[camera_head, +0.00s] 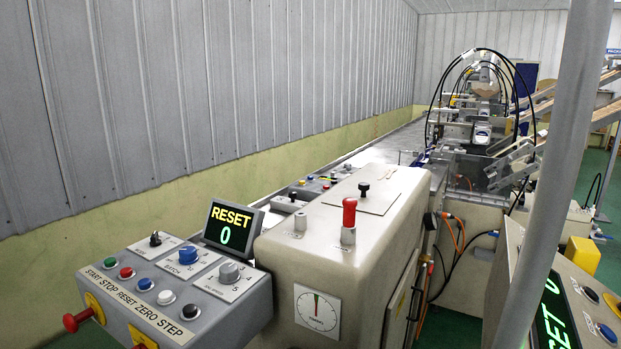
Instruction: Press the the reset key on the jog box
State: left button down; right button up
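A grey control box (225,313) stands at the lower left, with a row of keys labelled START, STOP, RESET, ZERO, STEP. By the label order, the reset key is the blue one (145,284), between the red key (126,272) and the white key (165,297). A green key (110,262) and a black key (190,311) end the row. A display (232,226) on the box reads "RESET 0". Neither gripper is in view, and nothing covers the keys.
Red mushroom knobs (78,319) stick out from the box's front. A beige machine housing (375,225) with a red-topped lever (349,213) stands right of it. A second panel with a display (553,318) is at the lower right, partly behind a slanting grey post (560,170).

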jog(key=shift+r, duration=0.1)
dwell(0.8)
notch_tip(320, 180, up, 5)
jog(key=p, duration=0.4)
jog(key=shift+p, duration=0.4)
